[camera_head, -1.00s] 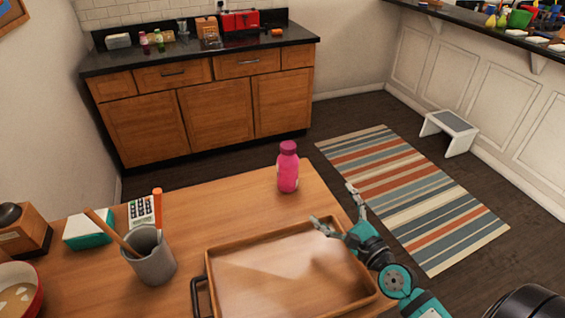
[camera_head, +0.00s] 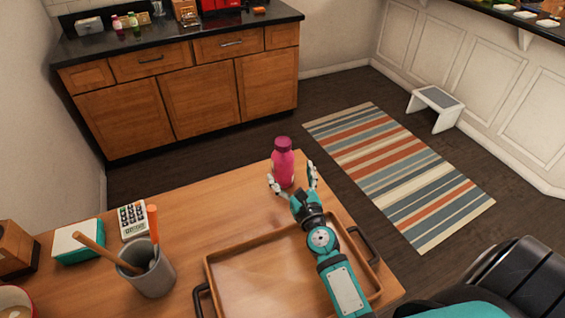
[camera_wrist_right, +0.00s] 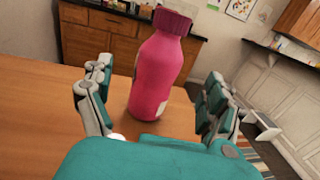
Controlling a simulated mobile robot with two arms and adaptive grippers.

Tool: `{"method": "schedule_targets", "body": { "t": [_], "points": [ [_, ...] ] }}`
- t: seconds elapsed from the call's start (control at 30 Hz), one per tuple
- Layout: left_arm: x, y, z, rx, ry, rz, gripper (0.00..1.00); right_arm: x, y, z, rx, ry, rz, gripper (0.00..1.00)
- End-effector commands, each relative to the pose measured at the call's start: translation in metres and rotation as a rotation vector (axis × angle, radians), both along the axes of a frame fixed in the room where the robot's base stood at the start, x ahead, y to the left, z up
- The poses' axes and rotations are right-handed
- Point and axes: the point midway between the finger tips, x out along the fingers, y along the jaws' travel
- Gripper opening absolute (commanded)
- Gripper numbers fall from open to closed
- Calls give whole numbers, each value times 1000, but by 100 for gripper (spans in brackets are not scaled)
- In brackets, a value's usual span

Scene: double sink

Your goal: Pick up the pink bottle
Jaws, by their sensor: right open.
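The pink bottle (camera_head: 283,160) stands upright near the far right corner of the wooden table, with a darker pink cap. My right gripper (camera_head: 293,181) is open in front of it, its two fingers pointing at the bottle's lower body. In the right wrist view the bottle (camera_wrist_right: 161,75) stands between and slightly beyond the open fingers of the gripper (camera_wrist_right: 160,106), with a gap on each side. No grip on the bottle shows. My left gripper is not in view.
A wooden tray (camera_head: 212,279) with dark handles lies under my right arm. A grey cup (camera_head: 152,278) with utensils, a calculator (camera_head: 133,221) and a teal-and-white box (camera_head: 78,242) are at the left. The table's right edge is close to the bottle.

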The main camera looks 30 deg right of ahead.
Motion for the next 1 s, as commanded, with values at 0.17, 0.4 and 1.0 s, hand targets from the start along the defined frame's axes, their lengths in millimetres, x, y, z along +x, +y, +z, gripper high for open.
{"method": "schedule_targets", "body": {
  "t": [0.17,0.4,1.0],
  "points": [
    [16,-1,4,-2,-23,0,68,19,-3,0,-1,0,0,89],
    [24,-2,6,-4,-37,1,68,42,-8,-2,-4,-1,1,89],
    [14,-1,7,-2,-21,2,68,72,-13,-5,-1,0,0,76]
  ]
}}
